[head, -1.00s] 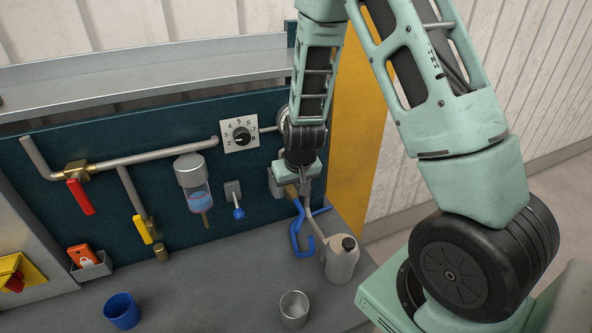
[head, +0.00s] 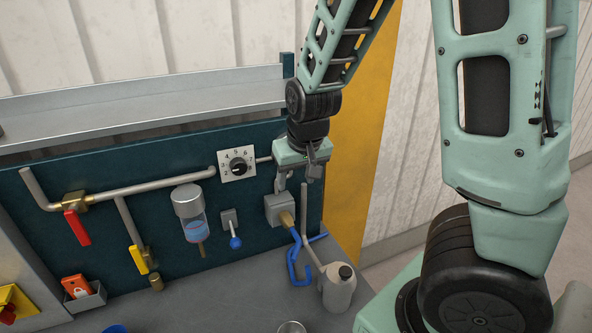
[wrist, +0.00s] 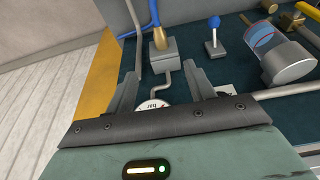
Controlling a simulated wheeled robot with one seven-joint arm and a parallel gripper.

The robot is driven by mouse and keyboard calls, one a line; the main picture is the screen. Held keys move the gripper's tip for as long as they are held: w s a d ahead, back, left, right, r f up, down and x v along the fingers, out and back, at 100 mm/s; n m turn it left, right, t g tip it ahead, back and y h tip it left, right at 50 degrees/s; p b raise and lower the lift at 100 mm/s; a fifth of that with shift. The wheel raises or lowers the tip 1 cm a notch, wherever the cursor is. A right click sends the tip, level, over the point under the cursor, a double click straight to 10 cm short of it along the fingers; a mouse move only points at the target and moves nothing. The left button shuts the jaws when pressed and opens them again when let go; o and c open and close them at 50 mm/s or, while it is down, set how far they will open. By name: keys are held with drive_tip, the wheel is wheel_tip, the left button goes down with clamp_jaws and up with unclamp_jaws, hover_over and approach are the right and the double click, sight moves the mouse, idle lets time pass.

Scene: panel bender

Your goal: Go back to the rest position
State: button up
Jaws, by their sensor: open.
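My gripper (head: 298,182) is at the right end of the dark teal panel (head: 120,195), just above a grey box with a brass fitting (head: 279,211). In the wrist view its two fingers (wrist: 160,82) stand apart with nothing held between them. The grey box (wrist: 162,48) lies beyond the fingertips, apart from them. A white gauge (wrist: 152,106) marked "bar" shows between the fingers, partly hidden by the gripper body. My arm comes down to the panel from the upper right.
A numbered dial (head: 238,165), a blue-tipped lever (head: 232,230) and a clear filter bowl (head: 192,215) are left of my gripper. A blue hose (head: 293,262) hangs below, beside a beige jug (head: 339,287). Red (head: 77,228) and yellow (head: 139,259) valve handles are farther left. A grey shelf (head: 150,97) runs above.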

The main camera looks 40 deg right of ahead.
drive_tip(key=shift+s+r, duration=0.1)
drive_tip(key=shift+r, duration=0.15)
drive_tip(key=s+a+f+n+y+b, duration=0.1)
drive_tip(key=s+a+f+b, duration=0.15)
drive_tip(key=a, duration=0.25)
drive_tip(key=s+a+f+n+g+b, duration=0.1)
drive_tip(key=s+a+f+n+b, duration=0.1)
drive_tip(key=a+f+b, duration=0.15)
drive_tip(key=s+a+f+n+y+b, duration=0.1)
drive_tip(key=s+a+f+b, duration=0.15)
drive_tip(key=a, duration=0.25)
drive_tip(key=s+a+f+n+g+b, duration=0.1)
drive_tip(key=s+a+f+n+b, duration=0.2)
drive_tip(key=s+a+b, duration=0.1)
drive_tip(key=s+a+f+n+g+b, duration=0.1)
drive_tip(key=s+a+f+n+b, duration=0.2)
drive_tip(key=s, duration=0.6)
drive_tip(key=a+n+b, duration=0.1)
drive_tip(key=a+b, duration=0.1)
drive_tip(key=shift+a+f, duration=0.35)
drive_tip(key=shift+a, duration=0.05)
